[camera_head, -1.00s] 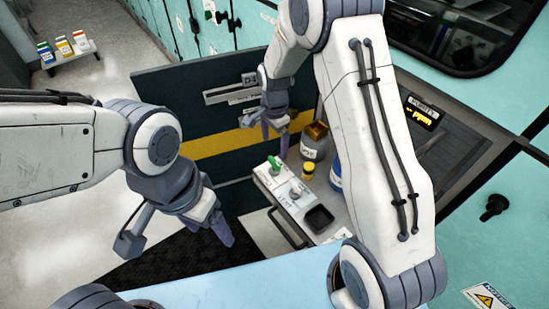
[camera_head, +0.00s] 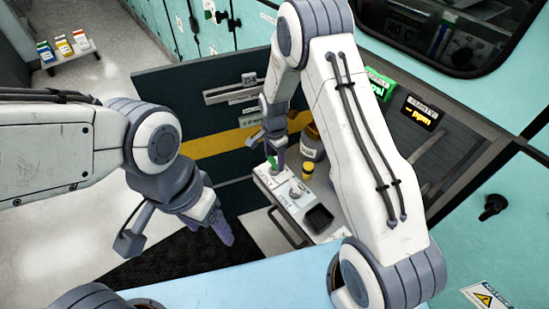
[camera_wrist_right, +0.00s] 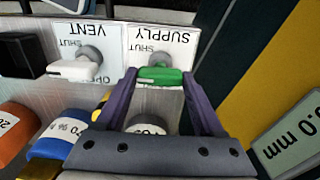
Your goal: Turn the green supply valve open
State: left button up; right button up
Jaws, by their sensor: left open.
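The green supply valve handle (camera_head: 272,161) is on the white-topped panel of a small bench unit. In the right wrist view the green handle (camera_wrist_right: 160,75) lies crosswise under the word SUPPLY, beside a SHUT mark. My right gripper (camera_head: 268,146) is over it with its fingers apart. In the wrist view the fingertips of this gripper (camera_wrist_right: 159,78) are at either end of the handle; whether they touch it I cannot tell. My left gripper (camera_head: 178,236) is open and empty, away to the left of the panel.
A white vent valve handle (camera_wrist_right: 75,70) is close beside the supply valve. A dark panel with a yellow stripe (camera_head: 195,147) is behind.

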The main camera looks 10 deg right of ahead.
jog(key=shift+c, duration=0.7)
jog(key=shift+n, duration=0.4)
jog(key=n, duration=0.3)
jog(key=shift+n, duration=0.4)
jog(key=n, duration=0.4)
jog(key=shift+n+p, duration=0.3)
jog(key=shift+p, duration=0.1)
jog(key=n, duration=0.8)
jog(key=shift+w+n, duration=0.1)
jog(key=shift+n, duration=0.2)
